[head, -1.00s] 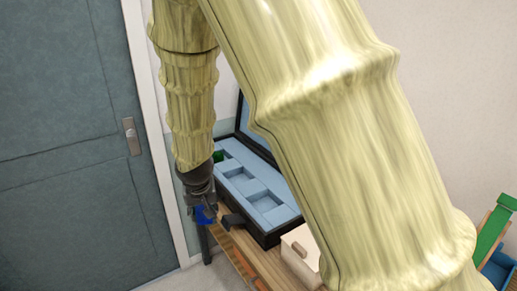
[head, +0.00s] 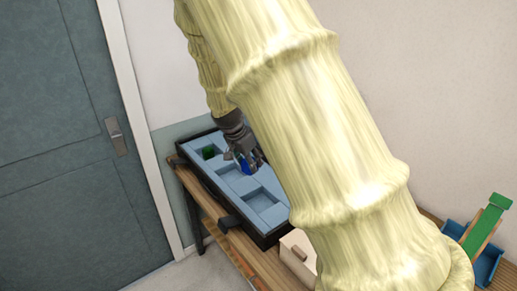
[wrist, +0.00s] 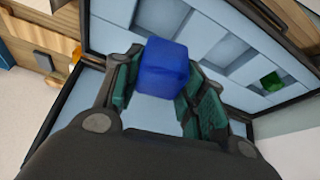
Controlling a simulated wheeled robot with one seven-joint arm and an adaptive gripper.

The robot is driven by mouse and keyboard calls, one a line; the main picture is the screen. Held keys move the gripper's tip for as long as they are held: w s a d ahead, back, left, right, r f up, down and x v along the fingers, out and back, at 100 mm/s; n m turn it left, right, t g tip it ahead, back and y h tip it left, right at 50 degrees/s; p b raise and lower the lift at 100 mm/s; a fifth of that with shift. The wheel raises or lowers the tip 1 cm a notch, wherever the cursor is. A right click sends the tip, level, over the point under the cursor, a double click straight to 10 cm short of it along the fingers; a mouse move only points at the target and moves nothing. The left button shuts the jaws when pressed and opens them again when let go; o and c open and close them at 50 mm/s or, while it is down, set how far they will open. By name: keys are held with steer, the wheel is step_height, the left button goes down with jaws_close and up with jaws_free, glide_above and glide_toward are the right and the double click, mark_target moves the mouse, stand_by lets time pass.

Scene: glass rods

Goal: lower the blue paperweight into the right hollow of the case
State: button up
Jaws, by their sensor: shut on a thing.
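The black case (head: 212,192) lies open on the table, with a light blue inner lining. A green piece (head: 209,152) sits in its left hollow and also shows in the wrist view (wrist: 272,82). The right hollow (head: 262,199) looks empty; my arm is close to its right side in the head view. My gripper (head: 244,163) is over the middle part of the case. It is shut on the blue paperweight (wrist: 163,67), a rounded cube held between both fingers. The paperweight also shows in the head view (head: 246,169), partly hidden by the fingers. Its height over the lining is hard to tell.
A pale wooden box (head: 298,256) stands by the case's right end on the wooden table (head: 246,262). A blue tray with a green-topped piece (head: 485,225) is at the far right. A door (head: 60,130) is at left. My arm hides the case's back right.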

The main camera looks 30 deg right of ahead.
steer(key=d+f+m+b, duration=0.1)
steer(key=d+f+b, duration=0.2)
steer(key=f+b, duration=0.2)
step_height(320, 180, down, 4)
steer(key=shift+s+r+m+g+h+b, duration=0.1)
steer(key=shift+s+m+g+h+b, duration=0.2)
steer(key=shift+m, duration=0.1)
steer(key=shift+d, duration=0.1)
stand_by(0.9)
steer(key=shift+f+b, duration=1.35)
steer(key=shift+f, duration=1.25)
steer(key=shift+f+b, duration=1.15)
steer(key=shift+f, duration=1.1)
stand_by(1.0)
